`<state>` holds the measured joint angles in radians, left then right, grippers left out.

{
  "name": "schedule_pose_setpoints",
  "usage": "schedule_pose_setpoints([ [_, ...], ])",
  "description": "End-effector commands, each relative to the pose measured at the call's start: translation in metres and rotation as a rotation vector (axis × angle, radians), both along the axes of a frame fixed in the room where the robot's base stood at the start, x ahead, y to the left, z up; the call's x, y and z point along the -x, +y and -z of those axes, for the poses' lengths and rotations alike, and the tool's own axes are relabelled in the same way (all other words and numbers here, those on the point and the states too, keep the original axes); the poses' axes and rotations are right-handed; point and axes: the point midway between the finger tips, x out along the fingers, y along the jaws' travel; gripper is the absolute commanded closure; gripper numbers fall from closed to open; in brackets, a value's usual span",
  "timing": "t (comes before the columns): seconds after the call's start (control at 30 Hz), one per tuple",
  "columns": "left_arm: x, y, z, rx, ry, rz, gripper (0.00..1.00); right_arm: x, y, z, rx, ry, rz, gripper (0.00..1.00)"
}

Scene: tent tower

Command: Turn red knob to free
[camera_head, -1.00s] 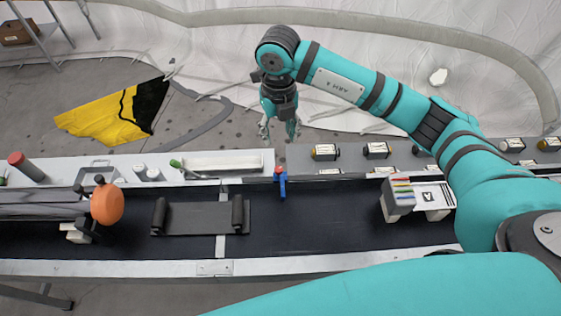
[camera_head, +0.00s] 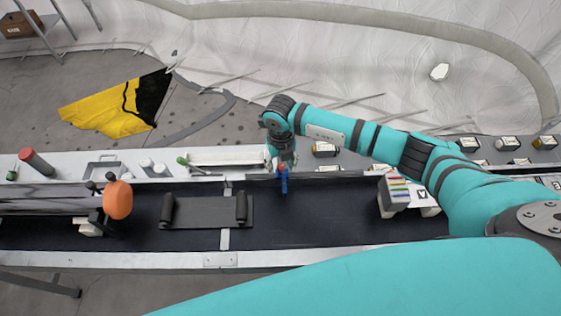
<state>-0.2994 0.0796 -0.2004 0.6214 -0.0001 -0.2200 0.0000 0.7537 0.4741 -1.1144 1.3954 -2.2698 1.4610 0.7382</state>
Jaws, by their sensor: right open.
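A small blue lever-like piece (camera_head: 284,184) sits at the back edge of the black belt. The small red part at its top is mostly hidden now by my right gripper (camera_head: 282,164). That gripper points down right at the piece, its fingers on or just behind its top; I cannot tell whether they touch it. It is open. A larger red-topped cylinder (camera_head: 36,162) leans at the far left of the bench, well away from the gripper. My left gripper is not in view.
The black belt (camera_head: 330,222) is clear in front of the blue piece. A dark flat plate with rollers (camera_head: 205,212) and an orange oval (camera_head: 118,199) stand left. A block with coloured stripes (camera_head: 394,192) stands right. Small labelled boxes (camera_head: 326,149) line the back.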

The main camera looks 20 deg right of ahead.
Motion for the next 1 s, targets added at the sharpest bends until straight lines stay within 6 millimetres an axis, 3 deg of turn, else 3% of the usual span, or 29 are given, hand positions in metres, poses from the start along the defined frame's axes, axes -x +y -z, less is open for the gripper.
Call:
schedule_pose_setpoints([
  [0.1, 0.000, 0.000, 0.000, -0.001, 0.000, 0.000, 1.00, 0.000, 0.000, 0.000, 0.000, 0.000, 0.000, 0.55],
  [0.47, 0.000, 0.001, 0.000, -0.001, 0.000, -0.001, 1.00, 0.000, 0.000, 0.000, 0.000, 0.000, 0.000, 1.00],
  [0.77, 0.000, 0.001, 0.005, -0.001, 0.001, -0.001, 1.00, -0.001, 0.000, 0.001, 0.000, -0.002, -0.024, 1.00],
  [1.0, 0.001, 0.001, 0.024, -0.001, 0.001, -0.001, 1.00, -0.002, -0.001, 0.003, 0.001, -0.004, -0.143, 1.00],
])
